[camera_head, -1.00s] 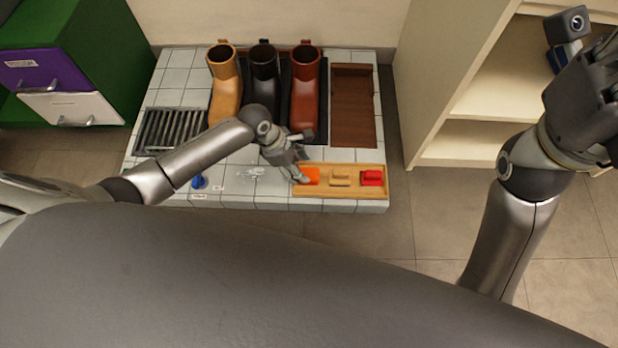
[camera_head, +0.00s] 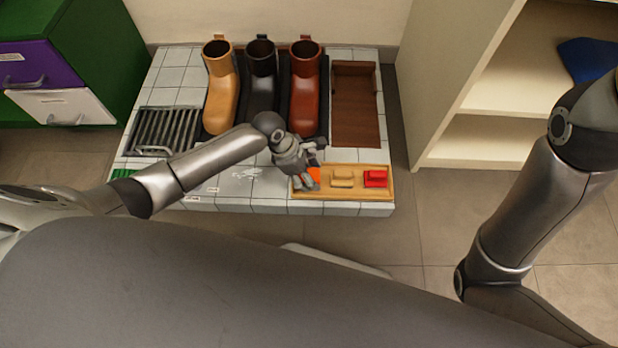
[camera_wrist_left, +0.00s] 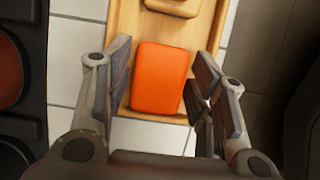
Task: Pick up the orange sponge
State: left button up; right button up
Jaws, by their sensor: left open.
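The orange sponge (camera_wrist_left: 160,78) lies in the end of a wooden tray (camera_wrist_left: 124,25). In the head view only a small part of the sponge (camera_head: 314,174) shows beside my left gripper (camera_head: 311,178). In the left wrist view my left gripper (camera_wrist_left: 160,100) is open, with one finger on each side of the sponge. A gap shows at the left finger; whether the right finger touches the sponge I cannot tell. My right arm shows at the right of the head view, but its gripper is out of the frame.
The tray also holds a tan block (camera_head: 342,178) and a red block (camera_head: 375,178). Behind stand a tan boot (camera_head: 221,95), a black boot (camera_head: 262,80) and a red-brown boot (camera_head: 305,90). A metal grate (camera_head: 165,131) lies left. A shelf (camera_head: 500,95) stands right.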

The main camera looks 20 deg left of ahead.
pick_arm(q)
jog(key=shift+c, duration=0.4)
jog(key=c, duration=0.6)
jog(key=shift+r, duration=0.1)
jog(key=shift+c, duration=0.2)
